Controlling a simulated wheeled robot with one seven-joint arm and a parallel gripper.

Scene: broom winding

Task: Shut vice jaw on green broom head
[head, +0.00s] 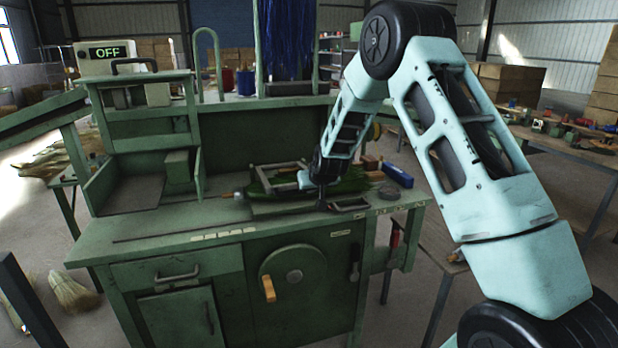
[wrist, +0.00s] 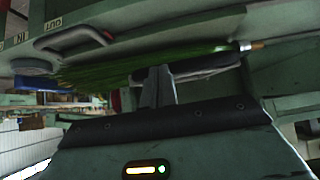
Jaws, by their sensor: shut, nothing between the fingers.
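The green broom head (head: 350,184) lies flat on the green workbench, its bristles fanning to the right in the head view; it also shows in the wrist view (wrist: 120,73). A metal vice frame with its jaw (head: 282,178) sits around its left part; how tightly the jaw presses on it cannot be told. My gripper (head: 321,197) is lowered to the bench at the front of the broom head, beside the vice. In the wrist view my gripper fingers (wrist: 158,86) are together and empty, close to a dark bar (wrist: 205,72) by the bristles. My wrist hides part of the broom head.
A grey bar handle (wrist: 75,38) shows in the wrist view. A blue box (head: 397,175) and wood blocks (head: 371,162) lie right of the vice. A control box (head: 107,52) reading OFF stands at the back left. The bench top's front left is mostly clear.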

